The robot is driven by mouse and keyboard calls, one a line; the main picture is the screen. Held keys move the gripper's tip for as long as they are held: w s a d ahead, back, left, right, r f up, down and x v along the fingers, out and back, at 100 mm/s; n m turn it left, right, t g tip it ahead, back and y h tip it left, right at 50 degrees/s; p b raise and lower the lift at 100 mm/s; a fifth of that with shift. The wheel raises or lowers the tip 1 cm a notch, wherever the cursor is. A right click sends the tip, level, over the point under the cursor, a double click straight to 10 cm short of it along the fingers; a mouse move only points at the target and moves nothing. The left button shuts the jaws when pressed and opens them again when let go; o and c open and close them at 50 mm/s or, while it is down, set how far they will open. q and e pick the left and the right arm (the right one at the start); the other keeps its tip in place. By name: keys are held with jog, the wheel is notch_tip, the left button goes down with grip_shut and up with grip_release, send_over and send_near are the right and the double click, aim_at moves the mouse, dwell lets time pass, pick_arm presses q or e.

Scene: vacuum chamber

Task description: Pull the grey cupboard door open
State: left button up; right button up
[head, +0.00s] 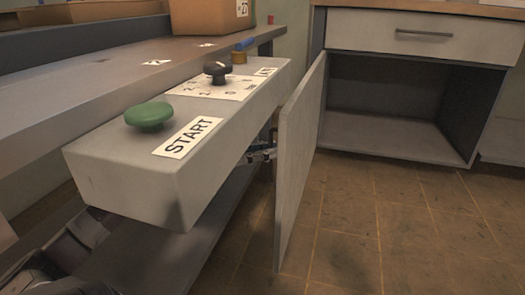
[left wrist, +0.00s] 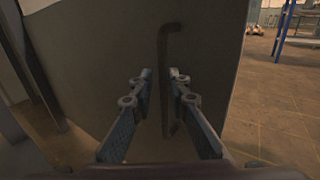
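The grey cupboard door (head: 301,150) stands swung wide open, about square to the cupboard front (head: 383,150), and the empty dark inside shows. In the left wrist view the door's face (left wrist: 95,60) fills the middle, with a bent bar handle (left wrist: 164,55) on it. My left gripper (head: 262,153) is beside the door, partly hidden behind the control box. In the left wrist view its two fingers (left wrist: 160,76) are apart, with the handle in line between them; I see no firm grip on it. My right gripper is not in view.
A grey control box (head: 128,180) with a green START button (head: 148,115) and a black knob (head: 217,70) juts out left of the door. A closed drawer (head: 425,36) is above the opening. Tiled floor (head: 400,235) right of the door is clear.

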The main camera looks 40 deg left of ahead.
pick_arm(q)
jog(key=v, duration=1.2)
jog(key=shift+s+d, duration=0.1)
jog(key=shift+d, duration=0.05)
